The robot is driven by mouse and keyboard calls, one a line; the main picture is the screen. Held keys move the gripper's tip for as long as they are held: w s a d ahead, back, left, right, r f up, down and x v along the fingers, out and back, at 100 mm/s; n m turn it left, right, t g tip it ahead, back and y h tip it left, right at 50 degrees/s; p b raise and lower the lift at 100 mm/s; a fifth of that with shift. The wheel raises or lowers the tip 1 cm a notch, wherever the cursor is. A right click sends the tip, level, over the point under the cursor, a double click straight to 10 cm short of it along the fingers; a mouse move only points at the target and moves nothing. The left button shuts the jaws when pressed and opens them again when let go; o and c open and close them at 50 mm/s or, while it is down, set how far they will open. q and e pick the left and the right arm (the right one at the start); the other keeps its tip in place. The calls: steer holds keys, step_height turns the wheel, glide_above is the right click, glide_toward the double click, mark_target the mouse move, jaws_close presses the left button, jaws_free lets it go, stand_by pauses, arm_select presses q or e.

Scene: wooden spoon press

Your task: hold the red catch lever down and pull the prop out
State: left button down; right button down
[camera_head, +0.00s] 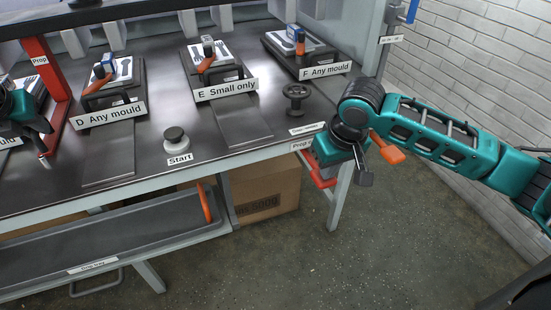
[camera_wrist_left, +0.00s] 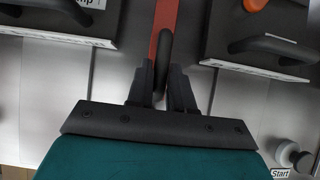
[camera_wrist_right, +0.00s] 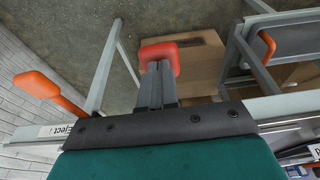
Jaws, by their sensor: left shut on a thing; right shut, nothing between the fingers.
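The red prop (camera_head: 50,85) stands under the press at the left of the head view, labelled "Prop". It also shows as a red bar in the left wrist view (camera_wrist_left: 166,15). My left gripper (camera_wrist_left: 162,75) is shut on the prop's dark handle (camera_wrist_left: 164,50). The red catch lever (camera_head: 320,177) is at the right front corner of the bench, partly hidden by my right gripper. In the right wrist view the lever (camera_wrist_right: 160,48) lies at the fingertips of my right gripper (camera_wrist_right: 157,72), which is shut and empty. I cannot tell how far down the lever is.
An orange-handled lever (camera_wrist_right: 37,85) labelled "Eject" is beside my right gripper. Mould stations D (camera_head: 112,90), E (camera_head: 218,75) and F (camera_head: 305,52) line the bench. A start button (camera_head: 176,140) stands in front. A long tray (camera_head: 110,232) hangs below the edge.

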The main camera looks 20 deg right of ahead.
mark_target(326, 183)
steer(key=shift+s+x, duration=0.2)
steer(key=shift+x, duration=0.6)
steer(key=shift+s+x, duration=0.2)
steer(key=shift+x, duration=0.6)
steer(key=shift+s+x, duration=0.2)
steer(key=shift+x, duration=0.6)
arm_select(q)
steer(key=shift+s, duration=5.85)
steer(key=shift+w, duration=0.1)
arm_select(e)
steer(key=shift+w+r+v, duration=0.1)
steer(key=shift+w+v, duration=0.2)
steer(key=shift+v, duration=1)
steer(key=shift+w+r+v, duration=0.1)
steer(key=shift+w+v, duration=0.25)
steer(key=shift+v, duration=0.95)
steer(key=shift+w+r+v, duration=0.1)
steer(key=shift+w+v, duration=0.2)
steer(key=shift+v, duration=1)
steer(key=shift+f, duration=0.1)
arm_select(q)
steer(key=c, duration=0.7)
jaws_free()
steer(key=shift+r, duration=0.1)
